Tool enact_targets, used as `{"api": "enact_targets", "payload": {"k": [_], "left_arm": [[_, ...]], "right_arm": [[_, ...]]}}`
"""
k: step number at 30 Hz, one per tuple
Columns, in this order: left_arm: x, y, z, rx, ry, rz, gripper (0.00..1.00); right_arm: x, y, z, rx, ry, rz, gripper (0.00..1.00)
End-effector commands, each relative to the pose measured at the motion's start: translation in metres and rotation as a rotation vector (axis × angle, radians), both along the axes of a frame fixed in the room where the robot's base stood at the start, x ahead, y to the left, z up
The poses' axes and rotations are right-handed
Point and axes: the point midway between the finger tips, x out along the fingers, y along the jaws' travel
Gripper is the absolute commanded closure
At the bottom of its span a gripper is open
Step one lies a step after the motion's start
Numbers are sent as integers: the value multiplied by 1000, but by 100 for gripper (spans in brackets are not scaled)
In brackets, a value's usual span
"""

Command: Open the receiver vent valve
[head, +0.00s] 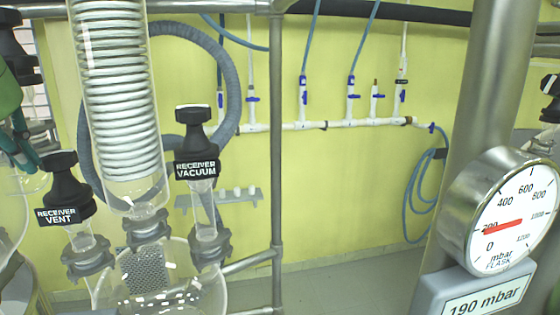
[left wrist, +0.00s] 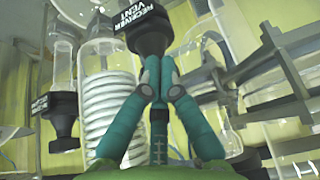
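The receiver vent valve (head: 64,190) has a black knob with a white-lettered label and stands on a glass neck at the left of the head view. Its knob also shows at the top middle of the left wrist view (left wrist: 143,27). My left gripper (head: 28,158), with teal fingers, is at the left edge of the head view, just left of the knob. In the left wrist view its fingers (left wrist: 159,68) converge just below the knob. I cannot tell whether they touch it or how far they are apart. My right gripper is not in view.
The receiver vacuum valve (head: 197,150) stands right of the vent valve, with a glass coil condenser (head: 118,100) between them. A metal post (head: 277,160) rises further right. A flask gauge (head: 500,212) reads about 190 mbar. Hoses and a white pipe (head: 330,124) are on the yellow wall.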

Motion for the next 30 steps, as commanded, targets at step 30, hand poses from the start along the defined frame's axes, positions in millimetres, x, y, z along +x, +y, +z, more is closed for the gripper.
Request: {"api": "enact_targets", "payload": {"k": [30], "left_arm": [[6,-3,2,0,-4,-2,100]], "right_arm": [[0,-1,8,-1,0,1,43]]}}
